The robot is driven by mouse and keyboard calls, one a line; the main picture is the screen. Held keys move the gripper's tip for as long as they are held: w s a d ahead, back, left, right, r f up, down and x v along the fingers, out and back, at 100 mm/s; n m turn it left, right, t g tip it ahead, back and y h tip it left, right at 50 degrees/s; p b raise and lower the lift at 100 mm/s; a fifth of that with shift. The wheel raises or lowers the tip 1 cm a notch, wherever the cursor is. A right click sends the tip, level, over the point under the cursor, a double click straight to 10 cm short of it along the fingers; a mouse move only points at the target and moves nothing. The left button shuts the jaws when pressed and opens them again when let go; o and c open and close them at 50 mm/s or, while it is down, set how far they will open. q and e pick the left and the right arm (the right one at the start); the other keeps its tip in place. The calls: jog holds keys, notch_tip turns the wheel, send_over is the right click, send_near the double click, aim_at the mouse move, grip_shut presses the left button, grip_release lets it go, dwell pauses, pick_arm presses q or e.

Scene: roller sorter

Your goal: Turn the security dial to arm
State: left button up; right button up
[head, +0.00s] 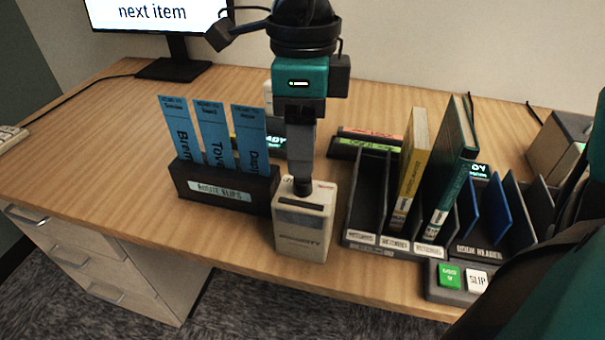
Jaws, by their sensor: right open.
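The beige security box (303,235) stands near the front edge of the desk, with a dark slot and the word SECURITY on its front. My right gripper (302,180) points straight down over its top, and its fingers are seen edge-on. The gripper is open. Its fingertips are at the dark dial (303,188) on top of the box, which they mostly cover. I cannot tell whether they touch the dial or which way it points. My left gripper is not in view.
A black route slips holder (228,187) with blue cards stands close left of the box. A dark sorter rack (378,243) with two books is close on the right. A panel with green and white buttons (462,278) lies at the front right. The desk's left part is clear.

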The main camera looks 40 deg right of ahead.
aim_at(302, 185)
notch_tip(302, 185, down, 5)
jog(key=shift+s+f+b, duration=0.1)
jog(key=shift+b, duration=0.3)
grip_shut()
dwell(0.4)
